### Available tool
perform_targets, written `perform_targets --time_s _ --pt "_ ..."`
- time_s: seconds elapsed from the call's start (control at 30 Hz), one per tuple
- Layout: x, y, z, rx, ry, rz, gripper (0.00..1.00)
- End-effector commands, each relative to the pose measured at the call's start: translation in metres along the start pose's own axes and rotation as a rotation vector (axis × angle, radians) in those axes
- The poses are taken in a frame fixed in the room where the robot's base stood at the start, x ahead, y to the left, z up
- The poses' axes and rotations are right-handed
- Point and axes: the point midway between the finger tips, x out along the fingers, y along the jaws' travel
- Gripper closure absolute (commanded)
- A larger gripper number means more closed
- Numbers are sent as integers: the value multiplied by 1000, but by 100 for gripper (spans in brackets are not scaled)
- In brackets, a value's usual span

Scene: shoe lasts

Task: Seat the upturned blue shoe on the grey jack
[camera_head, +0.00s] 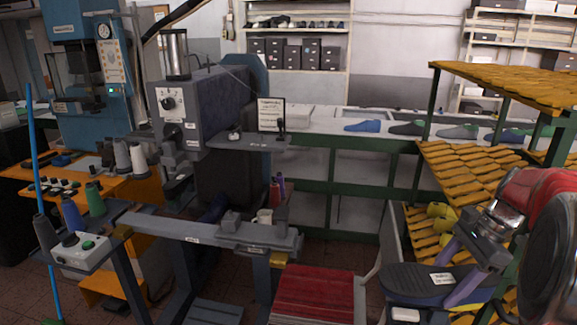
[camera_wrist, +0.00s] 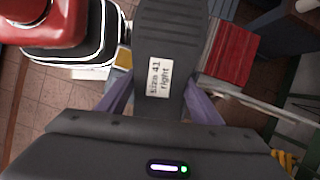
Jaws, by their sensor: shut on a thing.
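My gripper (camera_head: 449,281) is at the lower right of the head view, with its purple fingers shut on the sides of a dark navy shoe (camera_head: 410,279). The shoe is held upside down, its ribbed sole facing up. In the wrist view the sole (camera_wrist: 174,30) shows a white label reading "size 41 right", and the shoe's upper is mostly hidden beneath it. What looks like the grey jack (camera_head: 232,232) is the flat grey fixture with a small raised block on the long bench at centre. The shoe is well to its right and apart from it.
A red-topped seat (camera_head: 313,291) stands between the bench and the shoe. A slatted orange rack (camera_head: 465,165) is close on the right, by my arm. Several shoes, one a brighter blue (camera_head: 363,126), lie on the back shelf. A grey machine (camera_head: 205,100) stands behind the bench.

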Motion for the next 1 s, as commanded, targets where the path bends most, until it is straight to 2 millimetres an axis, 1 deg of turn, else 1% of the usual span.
perform_targets --time_s 0.03,0.23,0.47,0.6,0.77,1.0 --pt "2 -5 4 -68 1 28 94" --pt "14 -22 16 -344 1 142 94" --pt "36 -45 38 -667 -1 278 94" --pt "53 -60 53 -842 1 350 94" --pt "75 -76 71 -1019 0 423 94" --pt "116 -96 105 -1245 0 517 94"
